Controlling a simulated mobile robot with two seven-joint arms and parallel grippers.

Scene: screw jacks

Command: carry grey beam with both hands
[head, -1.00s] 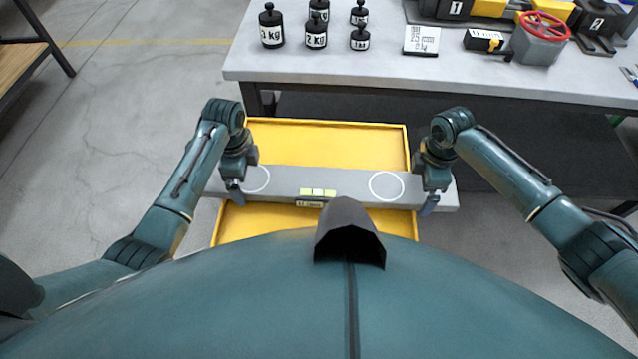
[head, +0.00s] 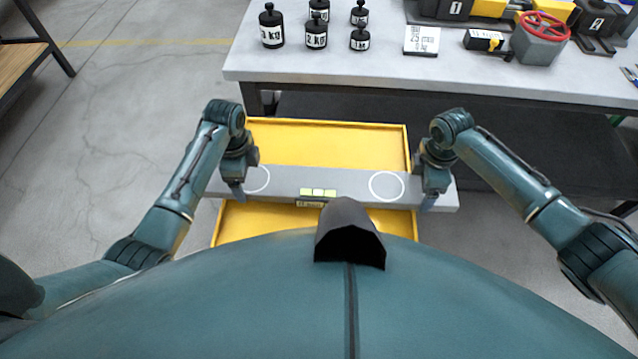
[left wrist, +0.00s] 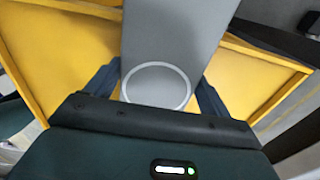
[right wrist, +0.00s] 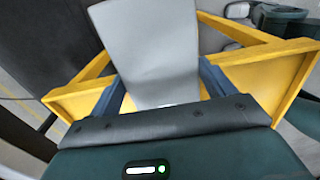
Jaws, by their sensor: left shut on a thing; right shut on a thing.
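The grey beam (head: 340,182) lies crosswise in front of me in the head view, above the yellow tray. It has two white rings and a small yellow-green level strip near its middle. My left gripper (head: 238,188) is shut on the beam near its left end, just left of one ring. My right gripper (head: 430,193) is shut on it near its right end. In the left wrist view the beam (left wrist: 170,40) runs between the fingers, with a ring close to the palm. In the right wrist view the beam (right wrist: 150,45) also sits between the fingers.
A yellow tray (head: 330,123) is under the beam. Behind it stands a grey workbench (head: 380,75) with black weights (head: 271,27), a red-wheeled grey device (head: 540,38) and a label card (head: 421,40). Open floor (head: 130,110) lies to the left.

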